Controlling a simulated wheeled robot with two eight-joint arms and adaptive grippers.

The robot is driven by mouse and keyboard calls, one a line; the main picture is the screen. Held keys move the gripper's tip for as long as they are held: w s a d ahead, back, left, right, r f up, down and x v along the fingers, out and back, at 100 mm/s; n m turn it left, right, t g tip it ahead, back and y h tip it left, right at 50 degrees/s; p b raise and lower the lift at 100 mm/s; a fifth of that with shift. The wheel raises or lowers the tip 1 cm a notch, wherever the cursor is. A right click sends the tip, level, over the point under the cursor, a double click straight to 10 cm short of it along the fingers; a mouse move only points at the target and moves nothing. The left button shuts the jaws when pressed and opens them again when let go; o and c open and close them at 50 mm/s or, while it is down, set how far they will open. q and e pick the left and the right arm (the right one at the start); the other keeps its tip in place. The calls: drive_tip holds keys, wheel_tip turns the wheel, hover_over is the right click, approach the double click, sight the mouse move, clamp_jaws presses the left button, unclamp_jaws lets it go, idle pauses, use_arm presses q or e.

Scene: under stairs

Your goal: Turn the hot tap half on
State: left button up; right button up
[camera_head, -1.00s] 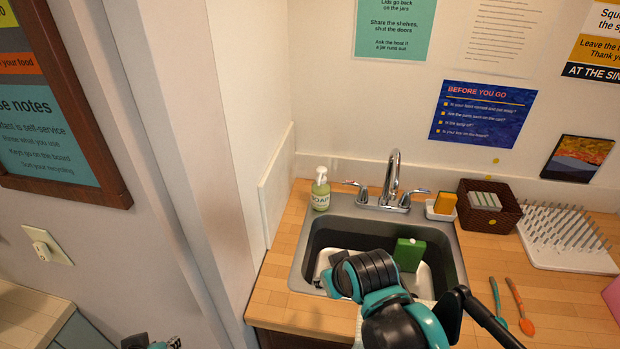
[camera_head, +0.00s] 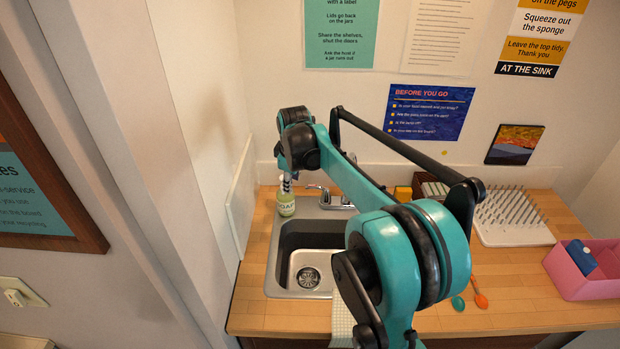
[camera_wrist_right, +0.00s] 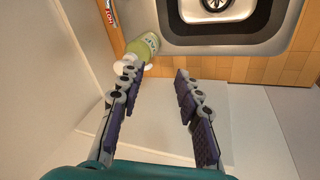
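The sink tap stands at the back of the sink, mostly hidden behind my right arm. Its left lever (camera_head: 318,188) shows just right of the green soap bottle (camera_head: 286,204). My right gripper (camera_head: 287,183) points down over the bottle's top in the head view. In the right wrist view the right gripper (camera_wrist_right: 156,75) is open and empty, with the soap bottle (camera_wrist_right: 143,46) just beyond the left finger. A red label (camera_wrist_right: 108,12) reading HOT shows at that view's top left; what it is fixed to is cut off. My left gripper is out of view.
The steel sink (camera_head: 272,262) is set in a wooden counter (camera_head: 255,250). A wall (camera_head: 190,110) stands close on the left. A white drying rack (camera_head: 510,235), a pink box (camera_head: 588,284) and two spoons lie to the right. My arm covers part of the sink.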

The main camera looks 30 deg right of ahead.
drive_tip(key=w+d+f+n+g+p, duration=0.2)
drive_tip(key=w+d+f+n+p, duration=0.15)
drive_tip(key=w+d+f, duration=0.6)
drive_tip(key=shift+n, duration=0.25)
drive_tip(key=d+f, duration=0.2)
drive_tip(key=f, duration=0.1)
drive_tip(key=w+d+f+b, duration=0.1)
drive_tip(key=f, duration=0.1)
drive_tip(key=shift+w+f, duration=0.1)
drive_tip(key=shift+f, duration=0.15)
clamp_jaws()
